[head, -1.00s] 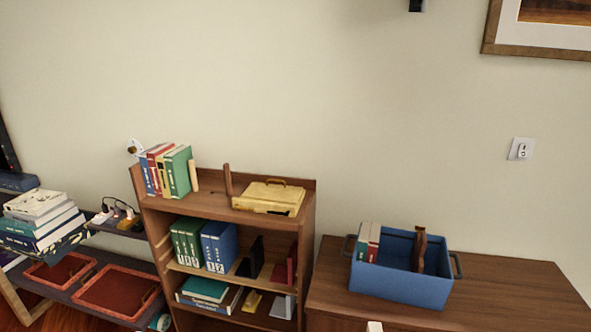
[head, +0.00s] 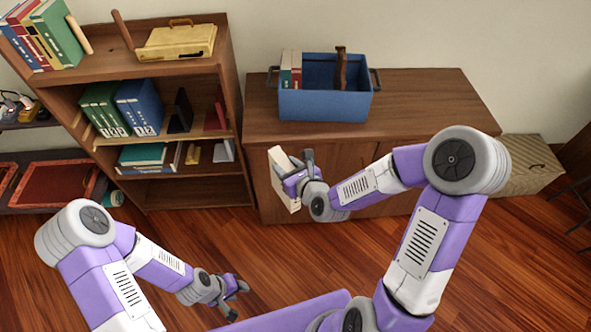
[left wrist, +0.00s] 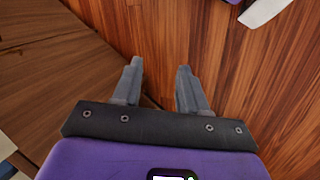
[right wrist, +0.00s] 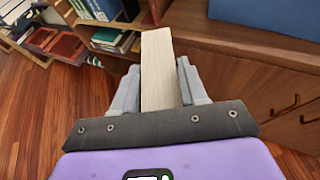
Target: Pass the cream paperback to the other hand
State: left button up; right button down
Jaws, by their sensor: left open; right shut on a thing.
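The cream paperback (head: 282,178) is held upright, slightly tilted, in front of the low wooden cabinet. My right gripper (head: 302,168) is shut on it; the fingers cover part of its cover. In the right wrist view the paperback (right wrist: 158,65) stands between the two fingers (right wrist: 157,88), its pale edge towards the camera. My left gripper (head: 238,298) is open and empty, low over the floor, to the left of and below the paperback. In the left wrist view the open fingers (left wrist: 158,85) have only floor between them.
The low cabinet (head: 420,95) carries a blue bin (head: 325,106) with books. A wooden bookshelf (head: 235,110) with books and a yellow case (head: 178,42) stands at left. A woven box (head: 527,165) sits on the floor at right. The floor (head: 200,235) between my arms is clear.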

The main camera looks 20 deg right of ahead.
pick_arm(q)
jog(key=shift+o, duration=2.2)
jog(key=shift+w+d, duration=0.1)
jog(key=shift+w, duration=0.2)
jog(key=shift+o, duration=0.2)
jog(key=w+d+t+y, duration=0.3)
jog(key=w+d+t, duration=0.1)
jog(key=w, duration=0.8)
jog(key=shift+w+f+n+y, duration=0.3)
jog(key=shift+w+n, duration=0.05)
jog(key=shift+n, duration=0.05)
jog(key=w+d+r+n+t+y, duration=0.1)
jog(key=w+d+r+t+y, duration=0.3)
jog(key=w+d, duration=0.2)
jog(key=s+d+r+n+t+y, duration=0.2)
jog(key=s+d+r+t+y, duration=0.15)
jog(key=d+r, duration=0.55)
jog(key=s+d+r+n+t+y, duration=0.15)
jog(key=s+d+r+y, duration=0.3)
jog(key=r, duration=0.75)
jog(key=x, duration=1.2)
jog(key=shift+w+r, duration=0.3)
jog(key=shift+w, duration=0.2)
pick_arm(e)
jog(key=a+r+n+g+y, duration=0.2)
jog(key=a+r+n+y, duration=0.3)
jog(key=r, duration=0.5)
jog(key=shift+a+r+g, duration=0.3)
jog(key=shift+a, duration=0.8)
